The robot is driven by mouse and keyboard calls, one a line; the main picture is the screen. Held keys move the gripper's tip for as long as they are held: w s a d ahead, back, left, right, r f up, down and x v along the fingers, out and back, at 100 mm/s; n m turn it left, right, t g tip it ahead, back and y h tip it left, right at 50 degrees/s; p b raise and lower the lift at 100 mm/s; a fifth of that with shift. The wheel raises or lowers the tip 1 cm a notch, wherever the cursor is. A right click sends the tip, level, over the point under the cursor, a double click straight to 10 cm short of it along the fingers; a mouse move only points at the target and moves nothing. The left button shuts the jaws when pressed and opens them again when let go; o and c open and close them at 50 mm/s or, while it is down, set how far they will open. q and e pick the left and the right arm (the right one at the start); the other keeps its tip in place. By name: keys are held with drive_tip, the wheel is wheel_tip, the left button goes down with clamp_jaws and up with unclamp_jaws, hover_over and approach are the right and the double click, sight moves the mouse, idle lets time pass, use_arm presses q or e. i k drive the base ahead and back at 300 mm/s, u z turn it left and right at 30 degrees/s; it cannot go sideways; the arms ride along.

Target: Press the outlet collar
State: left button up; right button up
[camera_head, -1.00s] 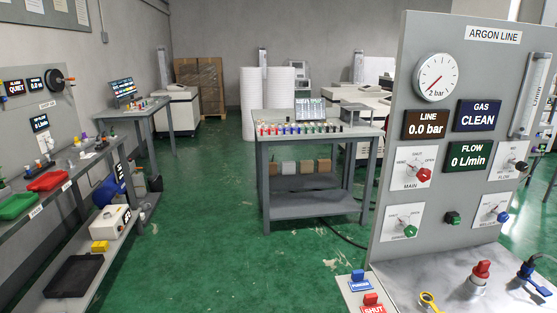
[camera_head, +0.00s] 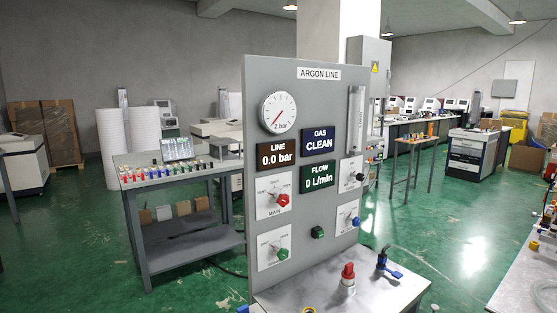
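The grey ARGON LINE panel (camera_head: 256,110) stands upright in the middle of the camera_head view, over a small bench top (camera_head: 320,290). A green fitting (camera_head: 317,232) sits low on the panel. A red-topped fitting (camera_head: 348,271) stands on the bench top, and a dark fitting with a blue lever (camera_head: 388,267) and a hose stands to its right. I cannot tell which of these bears the outlet collar. The LINE display (camera_head: 277,156) reads 0.0 bar, and the FLOW display (camera_head: 317,178) reads 0 L/min. Neither of my grippers is in view.
A grey table (camera_head: 185,240) with several small coloured items stands left of the panel. Another bench (camera_head: 520,275) cuts into the right edge. Green floor (camera_head: 450,225) lies open between the panel and that bench. A cabinet (camera_head: 473,155) stands farther back.

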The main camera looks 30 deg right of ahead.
sight(396, 274)
drive_tip(key=z, duration=1.75)
